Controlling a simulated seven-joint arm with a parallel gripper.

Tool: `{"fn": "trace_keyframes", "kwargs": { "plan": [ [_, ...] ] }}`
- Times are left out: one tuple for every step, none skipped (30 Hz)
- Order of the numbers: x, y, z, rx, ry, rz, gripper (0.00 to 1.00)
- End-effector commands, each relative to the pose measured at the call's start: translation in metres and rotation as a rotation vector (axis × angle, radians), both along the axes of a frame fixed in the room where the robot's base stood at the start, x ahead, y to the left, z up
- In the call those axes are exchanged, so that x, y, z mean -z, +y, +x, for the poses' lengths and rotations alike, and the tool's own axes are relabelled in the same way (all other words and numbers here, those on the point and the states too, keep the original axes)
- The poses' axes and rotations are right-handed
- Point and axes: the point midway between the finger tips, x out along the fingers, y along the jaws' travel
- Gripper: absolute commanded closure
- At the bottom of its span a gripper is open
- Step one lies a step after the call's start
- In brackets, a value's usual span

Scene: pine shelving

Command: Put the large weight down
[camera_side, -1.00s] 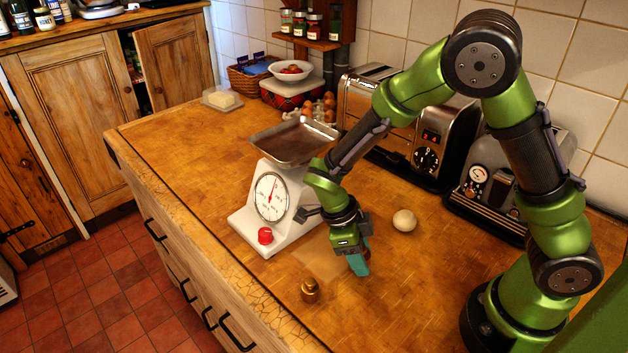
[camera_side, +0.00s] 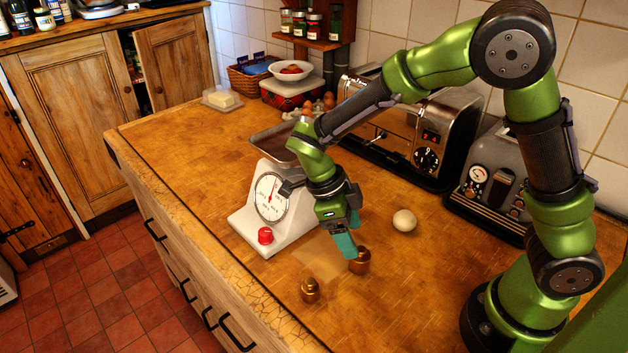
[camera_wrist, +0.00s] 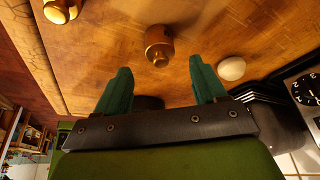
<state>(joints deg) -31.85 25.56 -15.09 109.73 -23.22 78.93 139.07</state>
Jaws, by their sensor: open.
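The large brass weight (camera_side: 360,263) stands upright on the wooden worktop, just right of a paler square patch. In the wrist view the large weight (camera_wrist: 158,48) lies ahead of the fingertips, centred between them and clear of both. My gripper (camera_side: 346,244) has teal fingers and hangs just above the weight, slightly to its left. In the wrist view my gripper (camera_wrist: 162,82) is open with nothing between its fingers. A smaller brass weight (camera_side: 310,291) stands at the front left and also shows in the wrist view (camera_wrist: 60,11).
A white kitchen scale (camera_side: 274,205) with a metal pan stands left of my gripper, close to the forearm. A pale round ball-like object (camera_side: 404,220) lies to the right. Toasters (camera_side: 418,130) line the wall. The worktop's front edge is bare.

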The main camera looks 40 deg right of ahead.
Motion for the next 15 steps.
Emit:
{"fn": "trace_keyframes", "kwargs": {
  "plan": [
    [-0.01, 0.003, 0.005, -0.001, -0.004, 0.001, 0.3],
    [-0.016, 0.004, 0.006, 0.0, -0.004, 0.002, 0.3],
    [-0.022, 0.005, 0.008, 0.001, -0.004, 0.001, 0.3],
    [-0.027, 0.007, 0.01, 0.0, -0.005, 0.001, 0.3],
    [-0.031, 0.008, 0.011, -0.001, -0.004, 0.0, 0.3],
    [-0.035, 0.009, 0.013, 0.0, -0.002, 0.0, 0.3],
    [-0.038, 0.009, 0.014, -0.002, -0.002, 0.0, 0.3],
    [-0.041, 0.01, 0.014, 0.0, -0.001, -0.001, 0.3],
    [-0.044, 0.011, 0.015, -0.001, -0.001, 0.0, 0.3],
    [-0.046, 0.011, 0.015, -0.004, -0.002, 0.003, 0.3],
    [-0.048, 0.011, 0.015, -0.009, -0.001, 0.008, 0.3],
    [-0.051, 0.01, 0.015, -0.025, -0.004, 0.024, 0.3],
    [-0.054, 0.009, 0.015, -0.047, -0.006, 0.042, 0.3],
    [-0.057, 0.007, 0.014, -0.077, -0.01, 0.066, 0.3],
    [-0.063, 0.005, 0.012, -0.131, -0.019, 0.11, 0.3]
  ]
}}
